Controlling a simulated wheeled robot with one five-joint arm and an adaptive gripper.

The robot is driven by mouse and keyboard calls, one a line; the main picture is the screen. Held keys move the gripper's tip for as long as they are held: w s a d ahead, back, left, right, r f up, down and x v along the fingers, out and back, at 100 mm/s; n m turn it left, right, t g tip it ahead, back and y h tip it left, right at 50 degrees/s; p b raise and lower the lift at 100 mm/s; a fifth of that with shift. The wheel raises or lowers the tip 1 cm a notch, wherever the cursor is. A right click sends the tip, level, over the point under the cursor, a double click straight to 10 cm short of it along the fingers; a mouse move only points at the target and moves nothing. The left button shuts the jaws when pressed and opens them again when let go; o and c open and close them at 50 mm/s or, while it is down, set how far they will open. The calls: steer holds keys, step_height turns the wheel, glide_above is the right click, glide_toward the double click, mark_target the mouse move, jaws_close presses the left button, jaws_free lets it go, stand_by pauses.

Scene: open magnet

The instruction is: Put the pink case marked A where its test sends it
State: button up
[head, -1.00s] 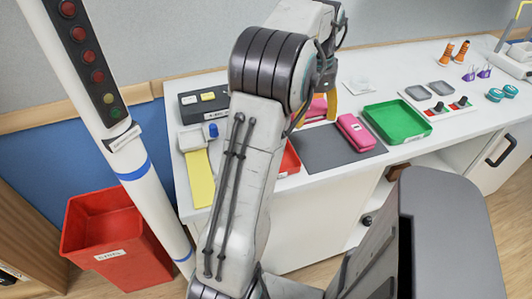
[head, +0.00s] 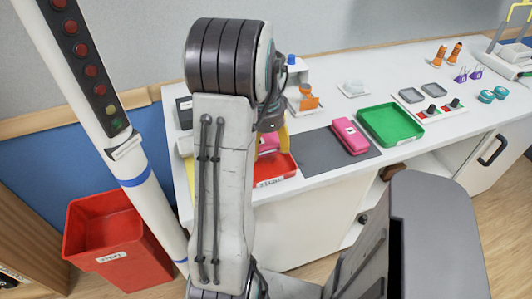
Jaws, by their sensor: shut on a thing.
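One pink case (head: 268,143) is in my gripper (head: 274,136), mostly hidden behind my arm. A yellow finger shows on its right side. My gripper is shut on it, over or in the red tray (head: 278,181); I cannot tell whether the case touches the tray. A second pink case (head: 350,135) lies on the dark grey mat (head: 318,154), towards its right side. I cannot read an A on either case. The green tray (head: 392,125) stands empty just right of the mat.
A red bin (head: 118,243) stands on the floor at left, beside a white post with a lamp strip (head: 85,65). Behind the mat is a small stand with an orange part (head: 306,99). My arm hides the counter's left part.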

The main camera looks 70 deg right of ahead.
mark_target(266, 162)
steer(key=shift+f+p, duration=0.65)
steer(key=shift+f, duration=1.25)
steer(key=shift+f, duration=0.15)
steer(key=o, duration=1)
step_height(266, 162, up, 12)
steer(key=b, duration=0.3)
